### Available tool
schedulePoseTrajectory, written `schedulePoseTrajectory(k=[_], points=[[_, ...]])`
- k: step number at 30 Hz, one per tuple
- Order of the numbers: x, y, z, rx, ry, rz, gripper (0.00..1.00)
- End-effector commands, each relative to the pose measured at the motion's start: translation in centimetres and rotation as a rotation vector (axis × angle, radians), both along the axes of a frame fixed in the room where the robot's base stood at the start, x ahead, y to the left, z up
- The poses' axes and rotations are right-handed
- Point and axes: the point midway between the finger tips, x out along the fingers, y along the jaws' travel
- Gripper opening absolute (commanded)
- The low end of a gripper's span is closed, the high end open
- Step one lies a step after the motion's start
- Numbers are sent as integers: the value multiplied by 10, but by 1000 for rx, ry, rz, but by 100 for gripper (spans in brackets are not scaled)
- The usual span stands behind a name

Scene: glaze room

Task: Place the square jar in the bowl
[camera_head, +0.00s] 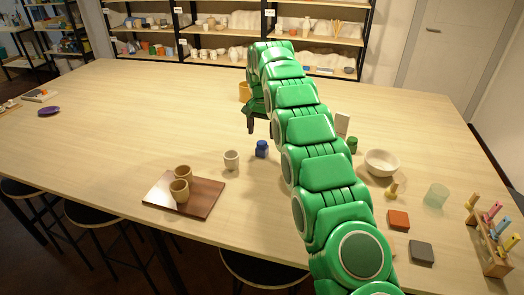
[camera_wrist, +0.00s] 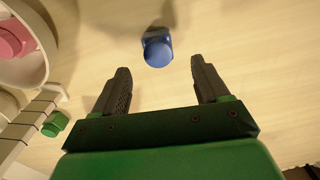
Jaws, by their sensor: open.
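A small blue jar (camera_head: 262,149) with a squarish body and round lid stands on the table. In the wrist view the blue jar (camera_wrist: 157,48) lies just beyond the fingertips, centred between them and apart from them. My gripper (camera_head: 258,127) is above the table, a little behind the jar in the head view. In the wrist view its two fingers (camera_wrist: 160,66) are spread and empty. A white bowl (camera_head: 382,162) stands to the right of my arm and looks empty.
A white round vessel (camera_wrist: 38,55) with something pink is at left in the wrist view.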

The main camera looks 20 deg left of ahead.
Motion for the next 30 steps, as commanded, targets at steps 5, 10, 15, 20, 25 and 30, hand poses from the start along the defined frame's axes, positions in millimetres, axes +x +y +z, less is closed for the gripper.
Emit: schedulePoseTrajectory(k=[5,10,15,20,25,30], points=[[-1,-1,-15,-3,4,0,74],[-1,-1,-22,-1,1,1,74],[-2,-1,-29,-2,3,1,74],[-3,-2,-45,-2,3,1,74],[-3,-2,-66,-2,3,1,74],[-3,-2,-73,0,0,1,74]])
